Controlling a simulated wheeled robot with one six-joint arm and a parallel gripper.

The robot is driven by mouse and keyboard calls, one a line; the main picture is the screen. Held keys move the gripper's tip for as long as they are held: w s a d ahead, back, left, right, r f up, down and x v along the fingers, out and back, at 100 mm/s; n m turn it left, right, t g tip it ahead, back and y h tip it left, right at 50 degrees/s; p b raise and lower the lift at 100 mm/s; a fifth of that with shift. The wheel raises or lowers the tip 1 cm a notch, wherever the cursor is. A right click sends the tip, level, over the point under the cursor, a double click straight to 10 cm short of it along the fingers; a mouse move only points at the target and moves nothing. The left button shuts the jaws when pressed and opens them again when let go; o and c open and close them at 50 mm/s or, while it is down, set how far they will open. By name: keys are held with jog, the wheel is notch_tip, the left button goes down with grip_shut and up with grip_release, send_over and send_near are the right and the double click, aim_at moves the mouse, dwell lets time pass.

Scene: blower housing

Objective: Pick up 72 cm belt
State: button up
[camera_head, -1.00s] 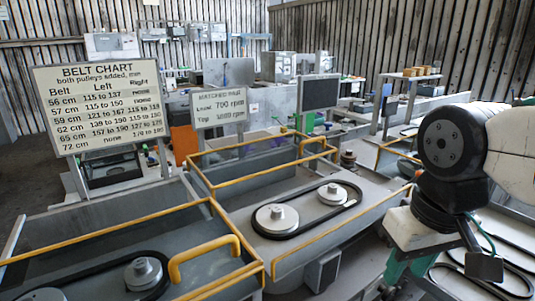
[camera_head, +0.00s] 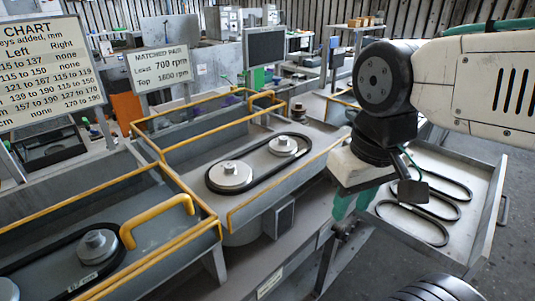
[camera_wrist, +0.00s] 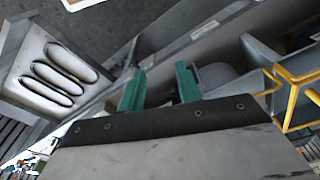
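Several black loop belts (camera_head: 412,224) lie flat in a shallow grey tray (camera_head: 464,252) at the right. They also show at the left of the wrist view (camera_wrist: 56,74). I cannot read lengths on them, so I cannot tell which is the 72 cm belt. My gripper (camera_head: 345,214) hangs left of the tray, apart from the belts, and its arm hides part of the tray's far side. In the wrist view my gripper (camera_wrist: 160,85) has its two green fingers apart with nothing between them.
A belt (camera_head: 216,189) runs around two pulleys in the middle yellow-railed housing (camera_head: 262,213). Another belt with a tag lies in the left housing, around a pulley (camera_head: 97,247). A belt chart (camera_head: 50,72) and speed sign (camera_head: 163,62) stand behind. Dark ribbed rolls (camera_head: 440,290) are at bottom right.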

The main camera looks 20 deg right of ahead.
dwell(0.3)
notch_tip(320, 180, up, 3)
jog(key=m+g+y, duration=0.1)
jog(key=m+g, duration=0.1)
jog(key=m, duration=1.2)
send_over(279, 165)
notch_tip(279, 165, down, 8)
jog(key=shift+d+r, duration=0.15)
jog(key=shift+r, duration=0.05)
jog(key=shift+c, duration=0.2)
grip_shut()
